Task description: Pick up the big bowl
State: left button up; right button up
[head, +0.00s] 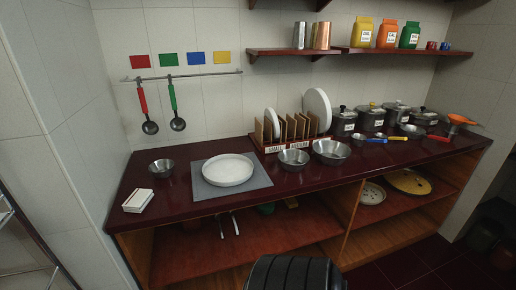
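Three metal bowls stand upright on the dark red counter (180,203). The biggest-looking bowl (331,151) is right of the plate rack, near the counter's middle. A medium bowl (293,159) stands just left of it, in front of the rack. A small bowl (162,168) stands far left, near the wall. All three look empty. Neither of my grippers shows in the head view, and no gripper is at any bowl.
The plate rack (290,130) stands close behind the big bowl. Lidded pots (344,123) and colourful-handled utensils (371,140) are to its right. A white plate on a grey mat (208,190) lies left. A wall shelf (287,53) hangs above. Counter between mat and front bowls is narrow.

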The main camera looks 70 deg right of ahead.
aim_at(331, 153)
jog(key=z, duration=3)
jog(key=u, duration=0.25)
jog(key=i+l+u, duration=0.3)
jog(key=l+u, duration=0.3)
jog(key=i+l+u, duration=0.15)
jog(key=l+u, duration=0.2)
jog(key=i+l+u, duration=0.1)
jog(key=l+u, duration=0.2)
